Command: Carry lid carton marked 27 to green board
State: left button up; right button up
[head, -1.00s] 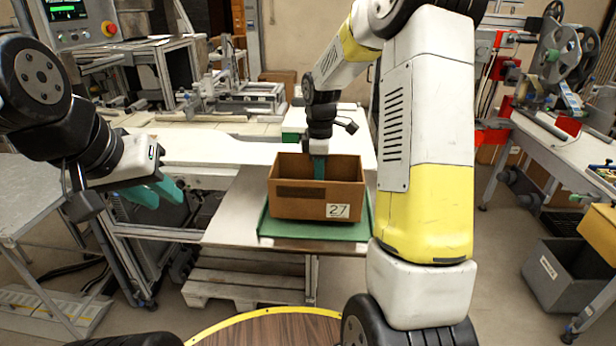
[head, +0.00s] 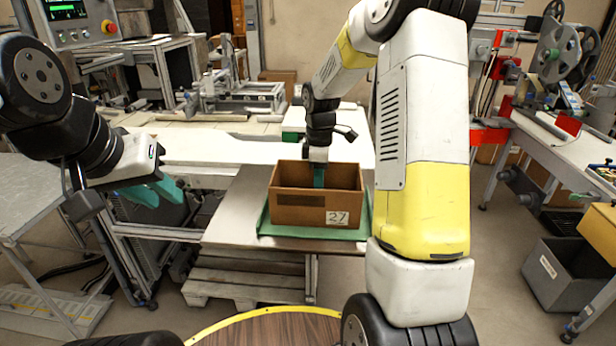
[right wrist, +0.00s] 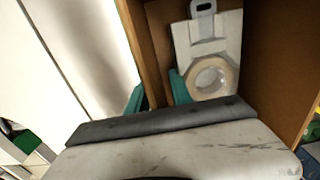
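The brown open-topped carton marked 27 (head: 312,217) is at the green board (head: 300,232) on the metal table, upright. Its base looks on or just over the board; I cannot tell whether it touches. My right gripper (head: 318,178) comes down at the carton's far side. In the right wrist view its teal fingers (right wrist: 156,95) straddle the carton's wall (right wrist: 138,45), one inside and one outside, shut on it. Inside lie a pale ring (right wrist: 210,77) and a white piece (right wrist: 208,40). My left gripper (head: 155,192) is open and empty, off to the left.
A white bench (head: 210,150) runs behind the table, with a smaller green item (head: 292,132) behind the carton. A wooden pallet (head: 245,285) lies under the table. A grey bin (head: 565,275) stands at the right. The metal table is bare left of the board.

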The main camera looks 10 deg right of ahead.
notch_tip(320, 180, up, 11)
jog(key=shift+f, duration=0.1)
jog(key=shift+r, duration=0.7)
jog(key=s+a+r+m+t+y, duration=0.1)
jog(key=s+r+m+t, duration=0.2)
jog(key=s+m, duration=0.4)
jog(key=s+a+r+m+t+y, duration=0.1)
jog(key=s+m, duration=0.6)
jog(key=s, duration=1)
notch_tip(320, 180, up, 2)
jog(key=shift+s+a+r+t, duration=0.15)
jog(key=shift+a+t, duration=0.35)
jog(key=shift+t, duration=0.6)
